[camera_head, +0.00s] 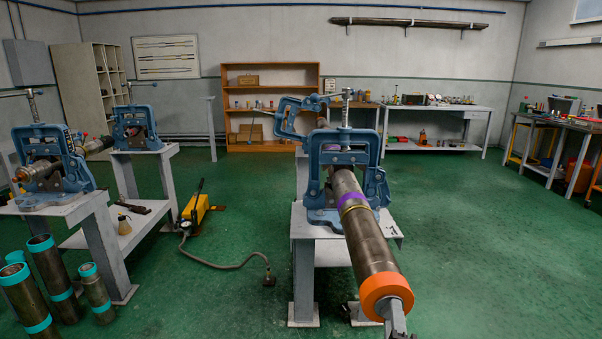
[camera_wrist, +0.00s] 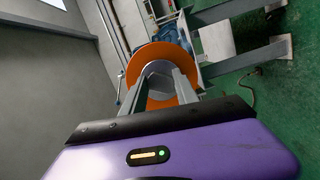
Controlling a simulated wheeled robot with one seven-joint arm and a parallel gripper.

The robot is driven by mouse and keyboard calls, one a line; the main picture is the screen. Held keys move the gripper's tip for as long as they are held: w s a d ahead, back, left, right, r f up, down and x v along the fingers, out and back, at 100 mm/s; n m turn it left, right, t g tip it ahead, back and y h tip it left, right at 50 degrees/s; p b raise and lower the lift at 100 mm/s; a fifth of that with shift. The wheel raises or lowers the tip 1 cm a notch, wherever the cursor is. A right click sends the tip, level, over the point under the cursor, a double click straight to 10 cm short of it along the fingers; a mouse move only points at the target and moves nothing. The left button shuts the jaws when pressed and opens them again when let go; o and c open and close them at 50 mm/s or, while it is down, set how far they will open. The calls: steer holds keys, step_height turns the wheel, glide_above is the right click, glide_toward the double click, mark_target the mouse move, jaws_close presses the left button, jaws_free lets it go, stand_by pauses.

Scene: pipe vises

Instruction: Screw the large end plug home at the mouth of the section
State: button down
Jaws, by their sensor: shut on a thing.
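The pipe section (camera_head: 367,240), dull metal with a purple band and a brass ring, lies clamped in the blue pipe vise (camera_head: 343,158) and points toward me. The large end plug (camera_head: 386,289) is orange and sits at the near mouth of the section. In the wrist view the plug (camera_wrist: 136,66) is an orange disc with a grey stub at its centre. My gripper (camera_head: 396,319) is shut on that stub; its two fingers (camera_wrist: 166,84) lie either side of it in the wrist view. The seam between plug and section is too small to judge.
At left, two more blue vises (camera_head: 48,160) stand on benches. Several teal-banded pipes (camera_head: 52,275) stand on the floor at lower left. A yellow pump (camera_head: 197,207) with a hose lies between the benches. The green floor to the right is clear.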

steer(key=m+y+p, duration=0.1)
steer(key=m, duration=0.2)
steer(key=m+g+p, duration=0.1)
steer(key=m, duration=0.3)
steer(key=m+y+p, duration=0.1)
steer(key=m+p, duration=0.1)
steer(key=m, duration=0.1)
steer(key=shift+w+g+y, duration=0.1)
steer(key=shift+g+y, duration=0.2)
steer(key=shift+r+m, duration=0.1)
steer(key=shift+m, duration=0.2)
steer(key=m+y+p, duration=0.1)
steer(key=m+y, duration=0.1)
steer(key=m, duration=0.3)
steer(key=shift+m+p, duration=0.3)
steer(key=shift+m, duration=0.1)
steer(key=c, duration=1.6)
jaws_free()
steer(key=shift+m, duration=0.3)
jaws_close()
